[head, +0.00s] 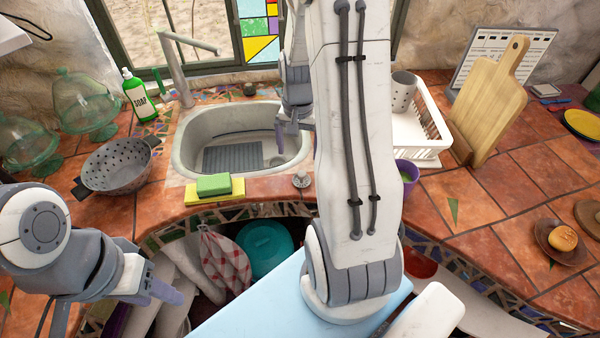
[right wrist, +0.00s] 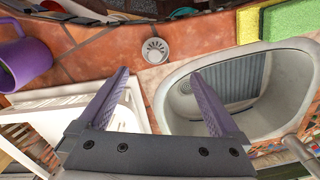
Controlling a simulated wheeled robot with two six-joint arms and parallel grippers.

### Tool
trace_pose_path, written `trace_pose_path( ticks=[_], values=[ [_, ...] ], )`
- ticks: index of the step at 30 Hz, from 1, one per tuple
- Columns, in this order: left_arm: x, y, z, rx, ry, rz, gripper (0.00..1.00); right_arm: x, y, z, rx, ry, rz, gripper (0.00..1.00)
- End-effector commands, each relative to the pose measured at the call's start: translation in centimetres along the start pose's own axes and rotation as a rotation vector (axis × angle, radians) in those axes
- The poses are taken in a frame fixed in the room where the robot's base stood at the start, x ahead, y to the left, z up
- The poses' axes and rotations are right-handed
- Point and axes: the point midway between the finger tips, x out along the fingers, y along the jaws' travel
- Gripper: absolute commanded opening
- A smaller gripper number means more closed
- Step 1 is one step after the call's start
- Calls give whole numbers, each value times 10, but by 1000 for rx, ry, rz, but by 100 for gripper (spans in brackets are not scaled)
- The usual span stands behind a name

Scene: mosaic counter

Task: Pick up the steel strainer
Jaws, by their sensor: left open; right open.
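The steel strainer (head: 301,180) is a small round metal piece with holes, lying on the tiled counter just in front of the sink. In the right wrist view the strainer (right wrist: 155,50) lies beyond my fingertips, roughly centred between them and apart from both. My right gripper (head: 292,132) is over the sink, partly hidden behind my arm in the head view. In its wrist view the right gripper (right wrist: 160,75) is open and empty. My left gripper (head: 164,294) is open and empty at the lower left, in front of the counter edge.
The sink (head: 185,150) is behind the strainer. A green sponge on a yellow one (head: 214,184) lies left of it. A purple mug (head: 407,173) and white dish rack (head: 428,149) stand to the right. A grey perforated colander (head: 117,178) sits far left.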

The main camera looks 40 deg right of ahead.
Motion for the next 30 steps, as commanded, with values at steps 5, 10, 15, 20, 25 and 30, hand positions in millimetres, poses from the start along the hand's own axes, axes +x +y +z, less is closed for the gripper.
trace_pose_path(
  ticks=[5,10,15,20,25,30],
  values=[
    [-5,0,0,0,0,0,50,27,5,-2,16,-6,3,99],
    [-7,0,0,0,0,0,50,47,4,-2,14,-3,2,99],
    [-12,1,-1,0,0,0,50,57,5,-2,13,-3,2,99],
    [-22,2,-1,-1,0,0,50,77,9,-1,14,-7,3,99],
    [-26,2,-1,-1,0,0,50,98,9,-2,13,-4,2,99],
    [-26,2,-1,-1,0,0,50,104,9,-3,13,0,0,99]
  ],
)
